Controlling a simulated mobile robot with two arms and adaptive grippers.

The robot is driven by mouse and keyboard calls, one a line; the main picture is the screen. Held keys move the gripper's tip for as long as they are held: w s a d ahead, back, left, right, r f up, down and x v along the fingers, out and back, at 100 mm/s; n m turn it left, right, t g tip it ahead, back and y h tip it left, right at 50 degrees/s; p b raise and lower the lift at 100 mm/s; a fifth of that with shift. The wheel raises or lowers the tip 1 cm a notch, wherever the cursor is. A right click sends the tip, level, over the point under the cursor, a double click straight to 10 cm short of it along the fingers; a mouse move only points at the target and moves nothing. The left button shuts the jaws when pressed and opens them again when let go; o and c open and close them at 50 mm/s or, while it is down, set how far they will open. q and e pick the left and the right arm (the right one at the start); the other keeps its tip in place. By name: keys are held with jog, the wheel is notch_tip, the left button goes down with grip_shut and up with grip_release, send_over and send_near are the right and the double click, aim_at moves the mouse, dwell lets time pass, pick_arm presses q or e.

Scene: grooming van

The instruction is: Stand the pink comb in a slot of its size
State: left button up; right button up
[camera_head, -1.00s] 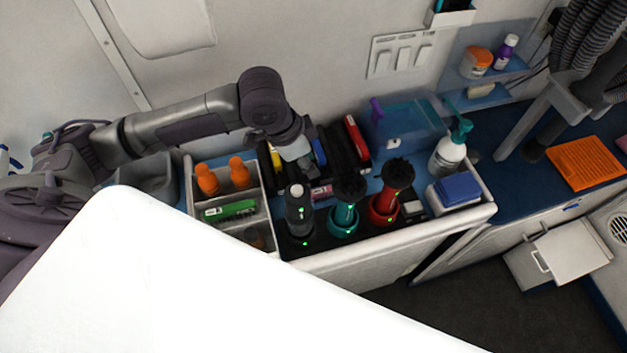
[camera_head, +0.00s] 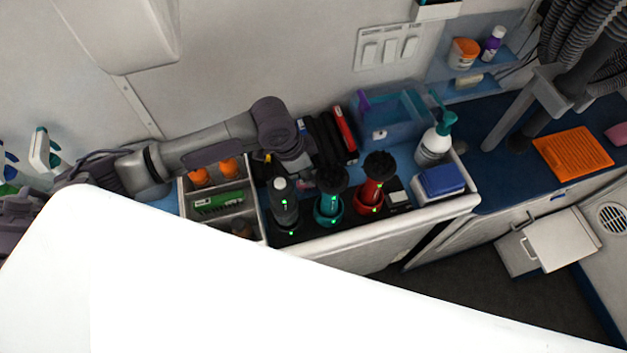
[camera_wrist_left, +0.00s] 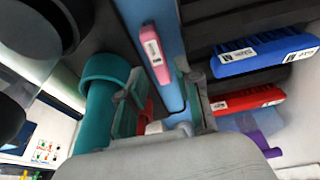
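The pink comb (camera_wrist_left: 154,55), with a white label, lies on the blue counter strip between the black rack (camera_wrist_left: 215,35) and the teal clipper (camera_wrist_left: 100,80) in the left wrist view. My left gripper (camera_wrist_left: 160,97) is open. Its two fingers are apart, one on each side below the comb in the picture, with nothing held between them. The rack holds a blue comb (camera_wrist_left: 265,55) and a red comb (camera_wrist_left: 245,100) in its dark slots. In the head view my left gripper (camera_head: 298,166) reaches down beside the rack, and its fingertips are hard to make out. My right gripper is not seen.
Grey, teal (camera_head: 328,205) and red (camera_head: 370,195) clippers stand in front of the rack. A divided bin (camera_head: 218,188) with orange bottles is at the left. A translucent blue box (camera_head: 395,120) and a pump bottle (camera_head: 434,145) are at the right. A white surface (camera_head: 200,290) fills the foreground.

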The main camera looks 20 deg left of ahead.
pick_arm(q)
jog(key=x, duration=0.4)
jog(key=shift+s+f+p, duration=0.15)
jog(key=shift+f+p, duration=0.1)
jog(key=shift+p, duration=0.15)
jog(key=shift+c, duration=0.3)
grip_shut()
